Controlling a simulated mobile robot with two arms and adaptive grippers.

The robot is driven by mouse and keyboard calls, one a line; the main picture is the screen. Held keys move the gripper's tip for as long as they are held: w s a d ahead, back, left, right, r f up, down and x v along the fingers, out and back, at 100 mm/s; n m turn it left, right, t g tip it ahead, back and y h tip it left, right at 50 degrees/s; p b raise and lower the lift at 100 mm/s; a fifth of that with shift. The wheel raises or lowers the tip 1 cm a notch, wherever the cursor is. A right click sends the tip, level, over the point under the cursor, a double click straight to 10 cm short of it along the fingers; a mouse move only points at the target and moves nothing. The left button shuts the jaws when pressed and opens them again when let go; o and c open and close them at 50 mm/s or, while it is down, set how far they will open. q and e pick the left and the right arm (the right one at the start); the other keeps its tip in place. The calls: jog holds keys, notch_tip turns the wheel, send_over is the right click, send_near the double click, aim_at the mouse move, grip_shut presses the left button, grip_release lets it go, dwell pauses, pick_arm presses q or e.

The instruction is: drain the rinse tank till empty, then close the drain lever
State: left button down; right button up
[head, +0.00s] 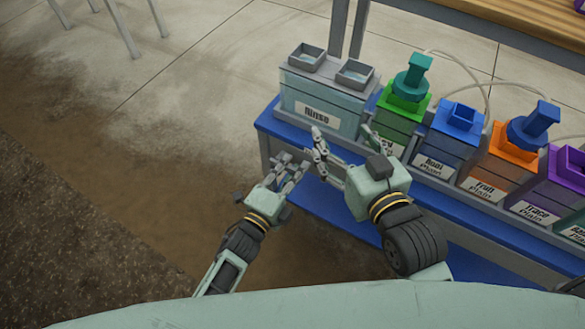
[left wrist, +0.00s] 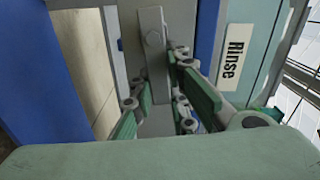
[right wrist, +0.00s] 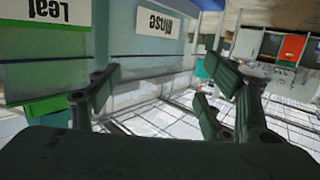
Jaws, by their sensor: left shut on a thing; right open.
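The rinse tank (head: 287,99) is a pale teal box with a white "Rinse" label at the left end of the skid. It also shows in the left wrist view (left wrist: 270,35) and upside down in the right wrist view (right wrist: 140,70). A thin line crosses its wall; I cannot tell whether it is the liquid level. My left gripper (head: 293,167) is below the tank's front, shut on the grey drain lever (left wrist: 152,45), a flat bar with a bolt. The lever's far end is hidden by the fingers. My right gripper (head: 343,143) is open and empty before the tank.
The blue skid shelf (head: 335,204) runs below the tanks. Right of the rinse tank stand several coloured tanks, green (head: 398,122), blue (head: 447,142) and orange (head: 500,160) among them, with thin hoses behind. A wooden bench (head: 520,22) is at top right.

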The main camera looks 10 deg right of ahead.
pick_arm(q)
jog(key=shift+f+m, duration=0.4)
jog(key=shift+m, duration=0.3)
pick_arm(e)
jog(key=shift+w+a+r+t, duration=0.2)
jog(key=shift+r+t, duration=0.35)
jog(key=shift+r, duration=0.35)
jog(key=shift+w+a+r+t, duration=0.15)
jog(key=shift+r+t, duration=0.4)
jog(key=shift+r, duration=0.35)
pick_arm(q)
jog(key=c, duration=1.7)
grip_release()
jog(key=shift+r, duration=0.1)
pick_arm(e)
jog(key=shift+f, duration=0.1)
pick_arm(q)
jog(key=shift+s+a, duration=0.15)
jog(key=shift+s, duration=0.1)
jog(key=v, duration=1.1)
jog(key=shift+s+a, duration=0.15)
jog(key=shift+s, duration=0.05)
